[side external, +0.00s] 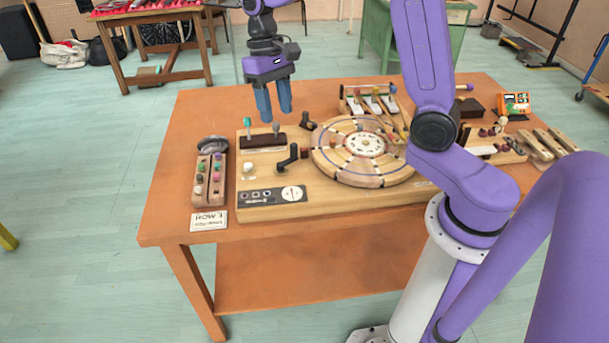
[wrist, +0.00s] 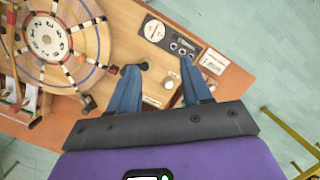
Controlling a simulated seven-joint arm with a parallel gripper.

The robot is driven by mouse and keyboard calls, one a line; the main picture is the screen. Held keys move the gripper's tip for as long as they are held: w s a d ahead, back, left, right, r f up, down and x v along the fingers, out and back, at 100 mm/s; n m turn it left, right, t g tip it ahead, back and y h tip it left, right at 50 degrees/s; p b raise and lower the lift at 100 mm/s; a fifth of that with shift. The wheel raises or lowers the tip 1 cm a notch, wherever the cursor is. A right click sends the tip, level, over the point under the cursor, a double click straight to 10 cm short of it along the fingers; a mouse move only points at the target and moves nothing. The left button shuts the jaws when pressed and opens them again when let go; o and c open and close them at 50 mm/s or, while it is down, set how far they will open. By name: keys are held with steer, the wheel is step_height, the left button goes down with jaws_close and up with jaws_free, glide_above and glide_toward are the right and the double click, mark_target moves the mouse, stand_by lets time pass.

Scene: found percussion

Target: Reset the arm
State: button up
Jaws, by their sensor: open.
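My purple arm reaches over an orange wooden table (side external: 170,160) in the side external view. My gripper (side external: 275,116) has two blue fingers and points down above the left part of a wooden board (side external: 325,202). Its fingers are spread, with a gap between them and nothing held. The fingertips appear close above a dark block with small knobs (side external: 262,141).
A round segmented wheel (side external: 362,150) sits on the board. A tray of coloured pegs (side external: 209,178) and a paper card (side external: 209,220) lie left. Levers (side external: 372,102), blocks and an orange box (side external: 515,103) stand behind and right. Space above the gripper looks clear.

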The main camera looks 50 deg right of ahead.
steer(key=s+a+f+n+t, duration=0.1)
steer(key=s+n, duration=1.2)
steer(key=s, duration=1.3)
steer(key=shift+s+f+t+h, duration=0.15)
steer(key=shift+f+t+h, duration=0.2)
steer(key=shift+t, duration=0.45)
steer(key=shift+a, duration=0.1)
